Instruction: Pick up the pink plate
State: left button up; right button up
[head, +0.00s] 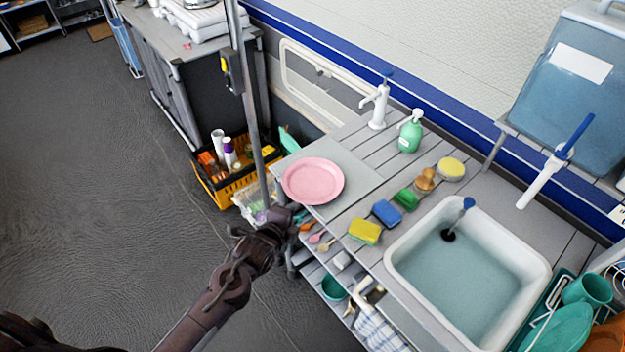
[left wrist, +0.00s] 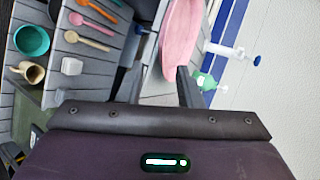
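The pink plate (head: 313,181) lies flat on a grey board at the left end of the slatted counter (head: 352,150), overhanging or close to the board's left edge. My left gripper (head: 292,216) is just in front of the counter's left end, short of the plate in the head view. In the left wrist view, the plate (left wrist: 181,32) shows beyond the fingertips, and the left gripper (left wrist: 157,72) has its two fingers apart with nothing between them. I cannot tell the exact gap to the plate. My right gripper is not in view.
A yellow sponge (head: 364,231), a blue sponge (head: 386,213) and a green soap bottle (head: 410,132) stand right of the plate. A sink (head: 466,270) is farther right. A yellow crate (head: 226,188) sits on the floor at left. Utensils lie on a lower shelf.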

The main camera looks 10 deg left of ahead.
aim_at(303, 201)
pick_arm(q)
jog(key=x, duration=0.2)
jog(key=p+x, duration=0.1)
jog(key=x, duration=0.4)
jog(key=shift+w+a+r+p, duration=0.1)
jog(key=shift+w+a+p, duration=0.1)
jog(key=shift+a+p, duration=0.15)
jog(key=c, duration=0.6)
grip_shut()
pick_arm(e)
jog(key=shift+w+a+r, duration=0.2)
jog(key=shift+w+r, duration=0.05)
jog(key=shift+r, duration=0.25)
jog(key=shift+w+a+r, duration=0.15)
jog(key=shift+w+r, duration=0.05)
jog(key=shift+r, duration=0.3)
pick_arm(q)
jog(key=shift+r, duration=0.1)
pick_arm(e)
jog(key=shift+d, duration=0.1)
